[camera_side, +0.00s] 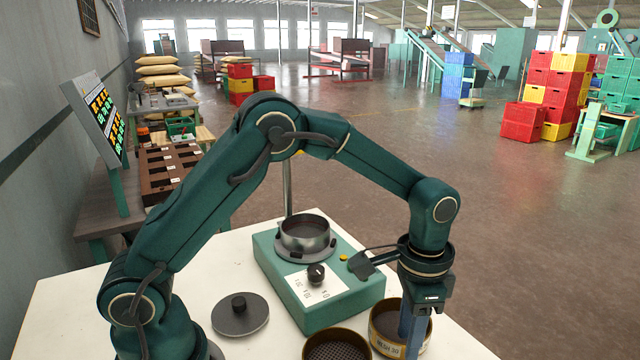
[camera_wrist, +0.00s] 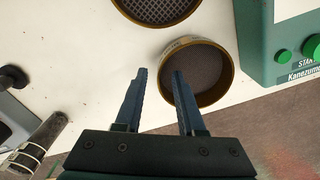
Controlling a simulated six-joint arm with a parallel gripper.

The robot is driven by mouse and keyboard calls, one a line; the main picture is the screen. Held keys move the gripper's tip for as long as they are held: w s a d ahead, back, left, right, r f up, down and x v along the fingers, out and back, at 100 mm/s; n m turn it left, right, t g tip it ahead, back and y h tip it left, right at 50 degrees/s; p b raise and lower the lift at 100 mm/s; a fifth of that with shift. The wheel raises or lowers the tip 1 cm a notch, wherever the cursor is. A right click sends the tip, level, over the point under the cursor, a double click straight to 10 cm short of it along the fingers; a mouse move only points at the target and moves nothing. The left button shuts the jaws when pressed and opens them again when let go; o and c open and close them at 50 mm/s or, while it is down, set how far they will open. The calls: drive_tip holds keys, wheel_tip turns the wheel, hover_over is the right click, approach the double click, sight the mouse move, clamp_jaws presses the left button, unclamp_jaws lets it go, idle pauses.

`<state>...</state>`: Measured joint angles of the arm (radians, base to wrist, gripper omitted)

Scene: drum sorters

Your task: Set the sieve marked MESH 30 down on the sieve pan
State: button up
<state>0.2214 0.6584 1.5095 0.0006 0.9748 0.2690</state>
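The brass sieve marked MESH 30 (camera_side: 388,347) stands on the white table at the front right of the shaker in the side view. It also shows in the wrist view (camera_wrist: 210,98), with a grey mesh floor. My gripper (camera_side: 410,330) points down at this sieve, and one finger hides part of it. In the wrist view my gripper (camera_wrist: 161,74) is open, with the sieve's near rim between its two blue fingers; contact cannot be told. The round steel sieve pan (camera_side: 305,246) sits on top of the green shaker and looks empty of any sieve.
A second brass sieve (camera_side: 337,347) stands left of MESH 30, close to it. The green shaker (camera_side: 330,306) with its knob is just behind. A dark lid (camera_side: 240,318) lies on the table (camera_side: 110,310) at the left. A thin post rises behind the pan.

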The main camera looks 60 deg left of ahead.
drive_tip(key=shift+f, duration=0.95)
clamp_jaws()
idle(0.7)
